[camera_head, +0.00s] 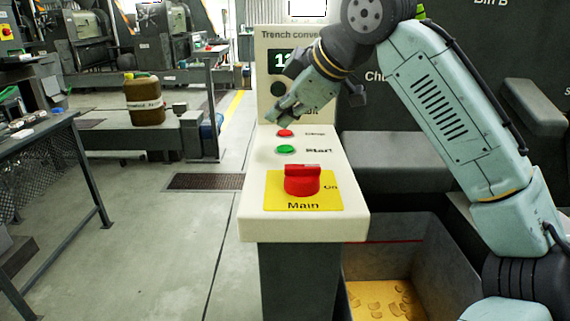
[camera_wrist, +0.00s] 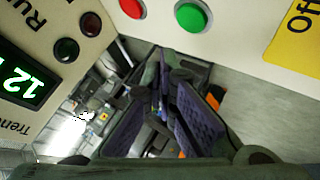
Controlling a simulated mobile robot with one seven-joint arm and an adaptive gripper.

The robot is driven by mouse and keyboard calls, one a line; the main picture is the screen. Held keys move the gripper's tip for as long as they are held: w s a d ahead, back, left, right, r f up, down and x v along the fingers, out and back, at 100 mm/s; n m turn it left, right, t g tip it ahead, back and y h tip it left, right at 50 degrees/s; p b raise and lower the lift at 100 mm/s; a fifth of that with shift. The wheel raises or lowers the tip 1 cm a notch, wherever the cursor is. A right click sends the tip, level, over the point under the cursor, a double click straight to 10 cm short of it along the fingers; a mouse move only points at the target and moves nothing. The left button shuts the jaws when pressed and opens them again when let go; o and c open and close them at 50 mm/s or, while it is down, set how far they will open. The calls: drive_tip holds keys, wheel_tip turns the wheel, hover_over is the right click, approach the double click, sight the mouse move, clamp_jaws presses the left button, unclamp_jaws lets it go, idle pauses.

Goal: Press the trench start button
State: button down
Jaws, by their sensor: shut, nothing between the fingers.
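The green start button (camera_head: 286,150) is a low round cap on the sloped cream top of the trench conveyor console, with "Start" beside it. It also shows at the top of the wrist view (camera_wrist: 190,14). My gripper (camera_head: 274,117) is shut and empty, at the back of the console top in front of the display panel, beyond the red and green buttons. In the wrist view my gripper (camera_wrist: 165,80) has its fingers below the green button in the picture, apart from it. No contact with any button shows.
A red button (camera_head: 285,133) sits just behind the green one. A red rotary knob (camera_head: 302,182) on a yellow "Main" plate is nearer. The upright panel (camera_head: 262,50) carries a lit display (camera_head: 281,62).

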sight(282, 149)
drive_tip(key=shift+f+b, duration=0.3)
drive_tip(key=shift+f, duration=1)
idle(0.4)
drive_tip(key=shift+f, duration=0.45)
drive_tip(key=shift+f, duration=0.5)
idle(0.4)
drive_tip(key=shift+r, duration=0.1)
drive_tip(key=shift+r+p, duration=0.8)
drive_tip(key=shift+r, duration=0.05)
drive_tip(key=shift+r, duration=0.1)
wheel_tip(282, 149, up, 5)
drive_tip(key=p, duration=0.5)
